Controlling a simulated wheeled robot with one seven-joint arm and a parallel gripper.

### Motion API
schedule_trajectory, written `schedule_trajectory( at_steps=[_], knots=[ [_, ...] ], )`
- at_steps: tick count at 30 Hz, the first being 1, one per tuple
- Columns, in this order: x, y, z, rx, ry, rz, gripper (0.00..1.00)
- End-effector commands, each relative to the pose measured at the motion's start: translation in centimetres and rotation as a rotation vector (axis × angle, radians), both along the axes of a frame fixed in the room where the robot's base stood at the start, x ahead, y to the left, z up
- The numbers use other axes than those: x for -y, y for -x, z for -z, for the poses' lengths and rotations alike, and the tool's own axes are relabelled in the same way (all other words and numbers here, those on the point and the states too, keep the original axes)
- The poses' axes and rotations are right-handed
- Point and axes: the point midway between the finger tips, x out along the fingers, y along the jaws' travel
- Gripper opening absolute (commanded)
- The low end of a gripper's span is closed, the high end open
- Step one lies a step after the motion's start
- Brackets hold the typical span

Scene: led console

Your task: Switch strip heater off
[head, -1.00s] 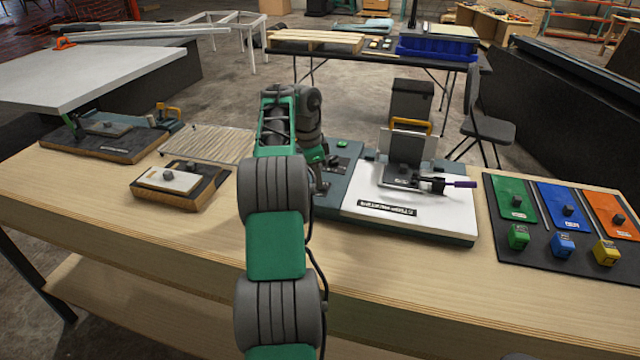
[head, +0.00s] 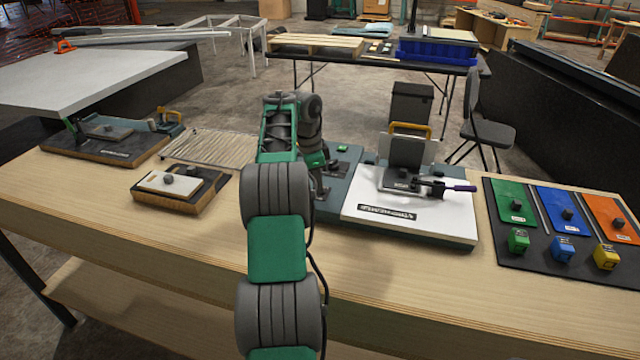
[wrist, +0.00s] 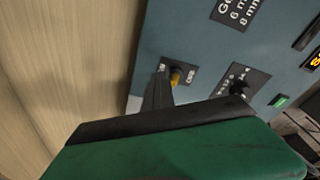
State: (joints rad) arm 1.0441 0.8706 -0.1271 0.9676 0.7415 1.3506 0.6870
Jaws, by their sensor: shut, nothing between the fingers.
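The strip heater (head: 435,222) has a white top, a dark label strip and a teal base on the bench. Its teal control panel (head: 345,170) is at its left end, partly hidden behind my arm. In the wrist view the panel shows a small yellowish switch (wrist: 176,77) on a dark plate, a black knob (wrist: 239,87) and a green lit indicator (wrist: 279,101). My gripper (head: 320,194) is down at the panel; in the wrist view its dark fingers (wrist: 160,84) are shut and empty, right beside the switch. I cannot tell whether they touch it.
A board with green, blue and orange panels (head: 510,250) is at the right. A small wooden fixture (head: 200,203) and a slatted rack (head: 205,147) are at the left. The bench front is clear.

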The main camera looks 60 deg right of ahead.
Motion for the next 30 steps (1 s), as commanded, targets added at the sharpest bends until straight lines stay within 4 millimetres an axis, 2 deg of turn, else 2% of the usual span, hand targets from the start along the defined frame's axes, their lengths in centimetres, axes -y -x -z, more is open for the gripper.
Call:
schedule_trajectory(
  at_steps=[26, 30],
  knots=[
    [1.3, -0.2, 0.1, 0.000, 0.000, -0.001, 0.00],
    [1.3, -0.2, -0.7, 0.001, 0.001, -0.001, 0.00]
  ],
)
